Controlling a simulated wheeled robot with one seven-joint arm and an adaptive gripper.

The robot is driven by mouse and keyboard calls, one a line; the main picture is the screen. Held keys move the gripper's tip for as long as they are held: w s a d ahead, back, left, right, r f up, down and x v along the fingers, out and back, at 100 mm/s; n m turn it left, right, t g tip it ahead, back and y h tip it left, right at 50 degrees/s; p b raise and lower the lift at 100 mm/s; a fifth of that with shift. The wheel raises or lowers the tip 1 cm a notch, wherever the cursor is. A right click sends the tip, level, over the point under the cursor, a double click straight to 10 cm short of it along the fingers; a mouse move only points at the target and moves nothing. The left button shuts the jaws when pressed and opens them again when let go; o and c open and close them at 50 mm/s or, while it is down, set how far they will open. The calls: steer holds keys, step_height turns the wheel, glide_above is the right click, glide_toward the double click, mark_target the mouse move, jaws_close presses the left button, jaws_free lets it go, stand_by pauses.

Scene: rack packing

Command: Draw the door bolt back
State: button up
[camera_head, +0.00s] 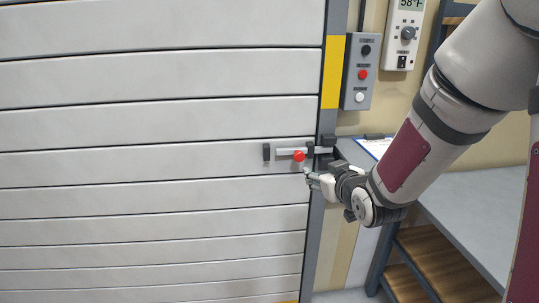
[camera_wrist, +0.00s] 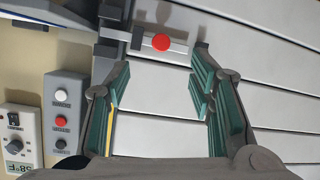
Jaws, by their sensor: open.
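The door bolt (camera_head: 287,151) is a light metal bar lying level on the slatted door (camera_head: 150,115), with dark brackets along it. Its right end reaches the dark door frame. A red knob (camera_head: 299,156) sticks out from the bar. In the wrist view the red knob (camera_wrist: 161,42) and the bar (camera_wrist: 178,53) lie just beyond the fingertips. My gripper (camera_wrist: 158,80) is open and empty, with the knob ahead of the gap between its green-padded fingers. In the head view my gripper (camera_head: 307,175) is just below and right of the knob. I cannot tell whether it touches.
A grey button box (camera_head: 358,72) and a white thermostat (camera_head: 404,35) hang on the wall right of the door. A grey table (camera_head: 470,200) with wooden shelves stands at the right, under my arm. The door face left of the bolt is clear.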

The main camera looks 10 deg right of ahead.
mark_target(300, 158)
steer(key=w+f+t, duration=0.1)
steer(key=w, duration=0.4)
steer(key=w+a+f+t+b, duration=0.1)
steer(key=w+f, duration=0.1)
steer(key=w, duration=0.4)
steer(key=w+f+t+y, duration=0.1)
steer(key=w, duration=0.5)
steer(key=shift+w+a+f+t, duration=0.2)
steer(key=shift+a+t, duration=0.1)
steer(key=shift+c, duration=0.3)
